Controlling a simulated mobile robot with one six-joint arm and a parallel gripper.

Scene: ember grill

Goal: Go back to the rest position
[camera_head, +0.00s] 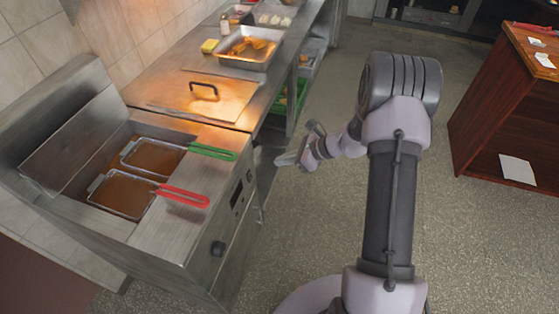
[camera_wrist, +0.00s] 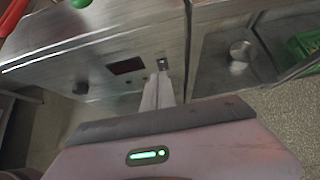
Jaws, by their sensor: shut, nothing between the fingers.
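My gripper (camera_head: 287,160) is shut and empty, held over the floor just in front of the steel counter and to the right of the fryer. In the wrist view, my gripper (camera_wrist: 163,74) points at the fryer's front panel, near its right edge. I cannot tell whether the fingertips touch the panel. My arm stretches from the bottom of the head view up to a bent elbow, then back left toward the fryer.
The fryer (camera_head: 185,235) holds two oil baskets, one with a red handle (camera_head: 183,195) and one with a green handle (camera_head: 212,152). A steel tray (camera_head: 267,62) of food stands on the counter. A wooden cabinet (camera_head: 500,110) stands at right. The floor between is free.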

